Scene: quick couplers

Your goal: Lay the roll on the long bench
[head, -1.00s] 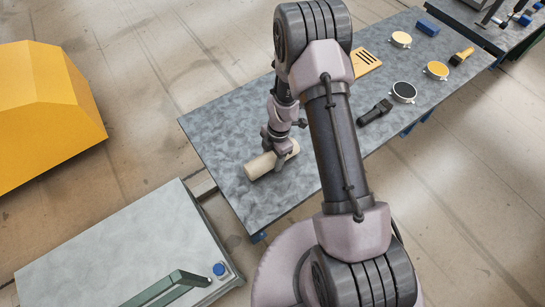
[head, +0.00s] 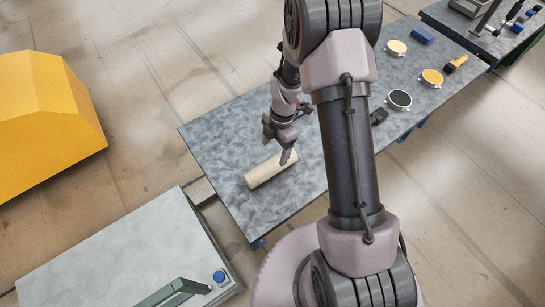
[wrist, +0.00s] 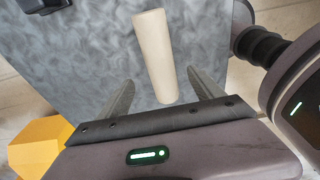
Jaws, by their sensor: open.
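The cream-coloured roll (head: 268,172) lies on its side on the near left part of the long grey bench (head: 225,135). My gripper (head: 277,148) is open above the far end of the roll, with its fingers apart. In the wrist view the roll (wrist: 154,55) lies on the bench (wrist: 95,45), ahead of and between the two spread fingertips of my gripper (wrist: 160,92). Nothing is held. In the head view a fingertip overlaps the roll's far end.
Farther along the bench are a black-topped round piece (head: 399,99), two yellow-topped ones (head: 432,77) (head: 397,48), a brush (head: 456,64) and a blue block (head: 422,36). A grey-topped table (head: 110,255) stands at lower left. A yellow block-like form (head: 45,120) is at left.

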